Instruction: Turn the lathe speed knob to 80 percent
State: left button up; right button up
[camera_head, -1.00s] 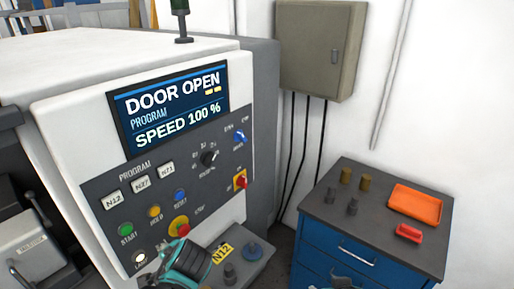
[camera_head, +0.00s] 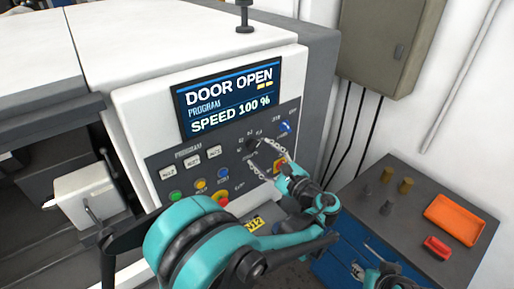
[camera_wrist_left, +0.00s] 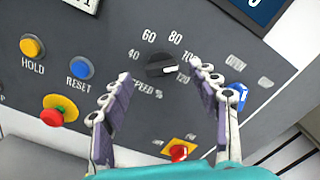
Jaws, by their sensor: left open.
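The black speed knob (camera_wrist_left: 162,65) sits on the lathe's dark panel, with a scale around it that includes 40, 60 and 80; its white mark points right, past 80. It also shows in the head view (camera_head: 252,145). The display (camera_head: 229,103) reads DOOR OPEN and SPEED 100 %. My left gripper (camera_head: 265,159) is open in front of the panel. In the wrist view its two fingers stand apart, one on each side of the knob; I cannot tell whether they touch it. Part of my right arm (camera_head: 385,280) shows at the bottom edge; its fingers are not clear.
Near the knob are a blue switch (camera_wrist_left: 238,94), a red-on-yellow switch (camera_wrist_left: 179,151), a red stop button (camera_wrist_left: 52,117) and blue RESET button (camera_wrist_left: 80,67). At right, a blue cabinet's top (camera_head: 400,225) holds an orange tray (camera_head: 452,218) and small parts.

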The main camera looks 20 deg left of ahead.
aim_at(255, 148)
pick_arm(q)
jog(key=shift+x, duration=1.2)
jog(key=shift+w+a, duration=0.4)
jog(key=shift+a, duration=0.05)
jog(key=shift+d, duration=0.1)
jog(key=shift+c, duration=0.3)
jog(key=c, duration=1.1)
